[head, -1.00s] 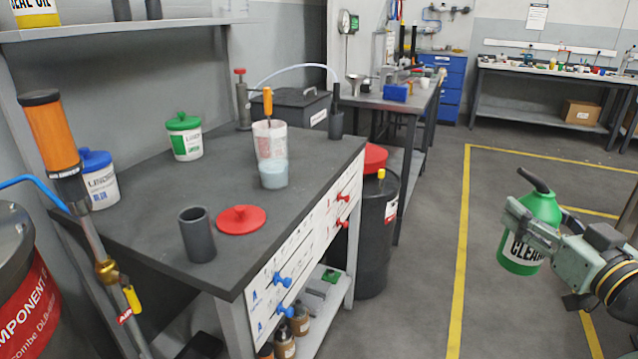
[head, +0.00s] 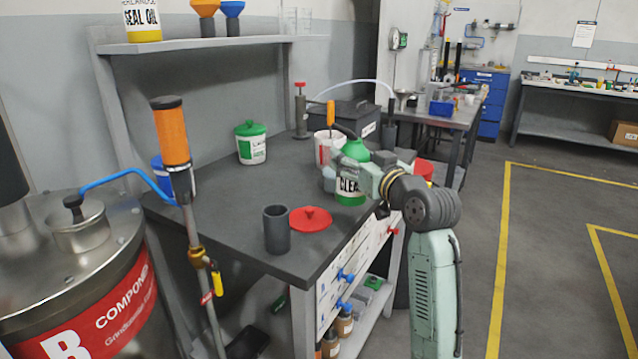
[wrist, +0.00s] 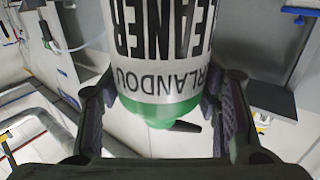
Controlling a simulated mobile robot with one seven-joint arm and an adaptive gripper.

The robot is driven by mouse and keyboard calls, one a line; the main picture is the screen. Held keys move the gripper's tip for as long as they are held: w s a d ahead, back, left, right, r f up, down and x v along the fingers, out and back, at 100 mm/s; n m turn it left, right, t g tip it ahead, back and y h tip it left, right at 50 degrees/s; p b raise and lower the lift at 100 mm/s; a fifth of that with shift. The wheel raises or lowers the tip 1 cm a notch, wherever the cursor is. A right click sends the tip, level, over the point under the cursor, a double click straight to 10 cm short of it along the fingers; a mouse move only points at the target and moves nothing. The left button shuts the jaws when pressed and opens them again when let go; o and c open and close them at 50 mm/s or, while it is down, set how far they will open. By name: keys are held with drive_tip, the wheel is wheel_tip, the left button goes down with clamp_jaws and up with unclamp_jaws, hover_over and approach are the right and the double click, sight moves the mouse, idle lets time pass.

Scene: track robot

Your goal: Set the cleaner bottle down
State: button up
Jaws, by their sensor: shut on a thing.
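The cleaner bottle (head: 349,188) is green with a white label and a dark spray head. It is upright over the right side of the grey workbench (head: 225,222) in the head view. My gripper (head: 341,175) is shut on its body from the right. In the wrist view the bottle (wrist: 160,55) appears upside down, its label facing the camera, between the two dark fingers of my gripper (wrist: 158,112). I cannot tell whether its base touches the worktop. My gripper and arm hide part of the bottle and the bench edge behind it.
A red lid (head: 311,219) and a dark grey cup (head: 277,231) stand on the worktop left of the bottle. A white container (head: 325,152) is close behind it. A green-lidded tub (head: 251,146) stands further back. The worktop's left middle is clear.

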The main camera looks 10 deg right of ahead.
drive_tip(key=w+a+n+y, duration=0.15)
drive_tip(key=w+a, duration=0.25)
drive_tip(key=a, duration=0.6)
drive_tip(key=w+a+f+p, duration=0.2)
drive_tip(key=w+p, duration=0.1)
drive_tip(key=w, duration=0.4)
drive_tip(key=w+a+f+p, duration=0.2)
drive_tip(key=w+f+p, duration=0.1)
drive_tip(key=w, duration=0.4)
drive_tip(key=shift+w+a+g, duration=0.25)
drive_tip(key=shift+a+g, duration=0.05)
drive_tip(key=shift+a, duration=0.05)
drive_tip(key=o, duration=1.6)
drive_tip(key=b+v, duration=0.3)
drive_tip(key=v, duration=0.9)
drive_tip(key=shift+r, duration=0.15)
